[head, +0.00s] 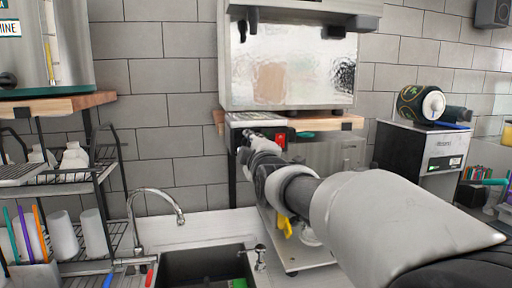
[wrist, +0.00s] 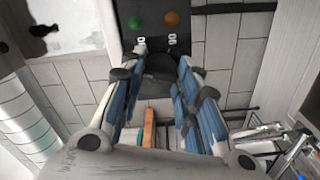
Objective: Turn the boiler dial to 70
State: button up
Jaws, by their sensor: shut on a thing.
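My gripper (wrist: 160,78) has its blue-padded fingers on both sides of a dark dial (wrist: 160,66), and it is shut on it. The dial sits on a dark panel (wrist: 152,32) with a green and an orange round light and small white marks. The dial's number and pointer cannot be read. In the head view my gripper (head: 256,142) is beneath a large silver box (head: 290,75), which seems to be the boiler, and beside a small red part (head: 280,138). The dial is hidden there.
A sink (head: 200,268) with a curved tap (head: 158,192) is below. A wire rack (head: 88,178) with cups stands left, and a black-and-white machine (head: 440,150) stands right.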

jog(key=shift+n, duration=1.9)
jog(key=shift+r, duration=0.1)
jog(key=o, duration=1.1)
jog(key=shift+c, duration=0.2)
jog(key=v, duration=1.2)
jog(key=shift+d, duration=0.1)
